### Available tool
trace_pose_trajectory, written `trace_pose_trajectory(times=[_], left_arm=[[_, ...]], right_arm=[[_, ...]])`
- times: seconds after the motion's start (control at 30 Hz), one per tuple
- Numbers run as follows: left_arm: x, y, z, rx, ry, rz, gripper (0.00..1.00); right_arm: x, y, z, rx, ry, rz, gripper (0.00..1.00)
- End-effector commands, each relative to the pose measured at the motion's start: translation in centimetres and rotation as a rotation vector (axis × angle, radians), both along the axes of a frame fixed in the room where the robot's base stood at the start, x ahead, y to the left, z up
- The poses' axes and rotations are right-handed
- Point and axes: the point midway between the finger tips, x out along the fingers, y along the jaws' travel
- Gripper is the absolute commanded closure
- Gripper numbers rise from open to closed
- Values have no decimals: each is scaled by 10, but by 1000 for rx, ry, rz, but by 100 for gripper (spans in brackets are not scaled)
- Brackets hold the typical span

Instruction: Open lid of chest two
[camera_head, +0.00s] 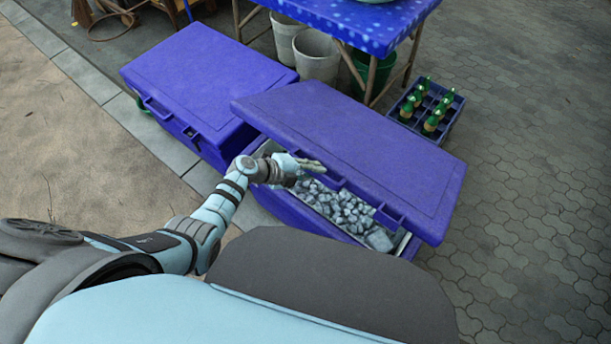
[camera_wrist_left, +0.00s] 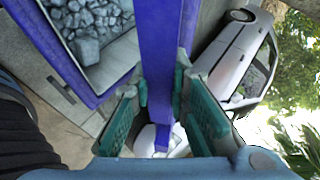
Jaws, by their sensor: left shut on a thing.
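The right-hand blue chest (camera_head: 290,207) has its lid (camera_head: 350,150) partly raised, with grey-white ice chunks (camera_head: 345,207) showing inside. My left gripper (camera_head: 311,166) is at the front edge of this lid, near its left end. In the left wrist view, the teal fingers of the left gripper (camera_wrist_left: 163,98) are on both sides of a blue strip of the lid (camera_wrist_left: 157,45) and shut on it. The ice (camera_wrist_left: 90,25) also shows there. The other blue chest (camera_head: 205,85) stands to the left with its lid down. My right gripper is out of view.
A crate of green bottles (camera_head: 428,110) stands on the paving at the right. A table with a blue cloth (camera_head: 350,22) and white buckets (camera_head: 316,55) are behind the chests. The paving (camera_head: 530,200) on the right is clear.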

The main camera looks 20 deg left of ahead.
Motion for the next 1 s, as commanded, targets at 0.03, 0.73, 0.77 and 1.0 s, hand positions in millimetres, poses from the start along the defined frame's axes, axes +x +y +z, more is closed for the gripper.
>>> trace_pose_trajectory(times=[0.03,0.73,0.77,1.0], left_arm=[[9,-2,26,8,10,1,100],[49,-18,77,13,23,1,100],[49,-18,77,13,23,1,100],[49,-18,76,12,25,1,75]], right_arm=[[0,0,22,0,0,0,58],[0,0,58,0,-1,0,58],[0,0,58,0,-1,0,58],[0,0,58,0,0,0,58]])
